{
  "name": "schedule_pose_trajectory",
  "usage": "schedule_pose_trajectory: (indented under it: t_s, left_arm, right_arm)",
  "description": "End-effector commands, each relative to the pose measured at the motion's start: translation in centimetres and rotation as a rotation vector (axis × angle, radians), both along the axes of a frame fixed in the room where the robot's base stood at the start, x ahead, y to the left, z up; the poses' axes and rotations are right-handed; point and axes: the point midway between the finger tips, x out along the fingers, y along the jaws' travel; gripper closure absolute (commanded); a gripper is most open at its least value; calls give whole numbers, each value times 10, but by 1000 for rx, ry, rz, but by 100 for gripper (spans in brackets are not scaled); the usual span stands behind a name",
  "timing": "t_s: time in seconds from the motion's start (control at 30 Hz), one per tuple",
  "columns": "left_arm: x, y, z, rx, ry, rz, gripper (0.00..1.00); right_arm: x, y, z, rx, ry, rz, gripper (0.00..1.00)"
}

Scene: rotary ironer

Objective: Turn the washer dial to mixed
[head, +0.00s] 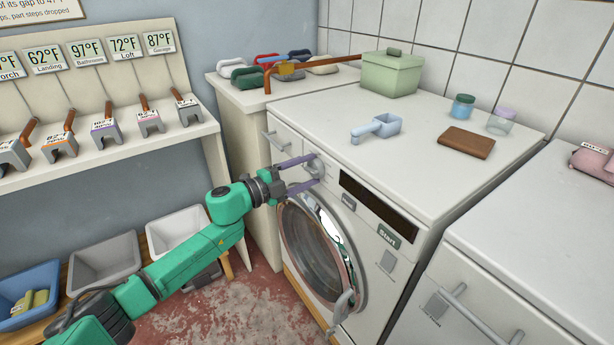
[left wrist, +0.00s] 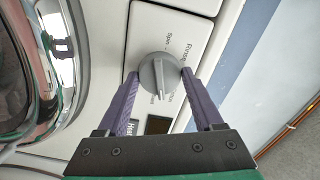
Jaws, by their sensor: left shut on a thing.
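The washer (head: 402,172) is white with a round glass door (head: 312,248) on its front. Its grey dial (left wrist: 160,75) sits on a pale panel, with printed words around it that are partly hidden and too small to read fully. The dial also shows in the head view (head: 314,166). My left gripper (head: 307,174) has its purple fingers on either side of the dial; in the left wrist view (left wrist: 159,76) the fingertips touch its opposite sides. The dial's raised ridge runs nearly up and down in that view. My right gripper is not in view.
A dark display (head: 378,208) and a start button (head: 389,236) are right of the dial. A scoop (head: 378,128), brown wallet (head: 466,143), jars (head: 462,106) and green box (head: 391,74) stand on top. Bins (head: 105,262) stand at the lower left.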

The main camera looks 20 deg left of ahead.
Motion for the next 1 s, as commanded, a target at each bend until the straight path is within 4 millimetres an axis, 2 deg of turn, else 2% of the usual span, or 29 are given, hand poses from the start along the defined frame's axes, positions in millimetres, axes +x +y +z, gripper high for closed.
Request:
schedule_pose_trajectory:
  t_s: [0.1,0.43,1.0]
  left_arm:
    - [0,0,-3,71,-59,0,87]
    - [0,0,-2,209,-172,0,87]
    - [0,0,-1,247,-202,-2,87]
  right_arm:
    - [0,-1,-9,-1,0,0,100]
    - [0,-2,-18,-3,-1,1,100]
    - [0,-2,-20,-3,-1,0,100]
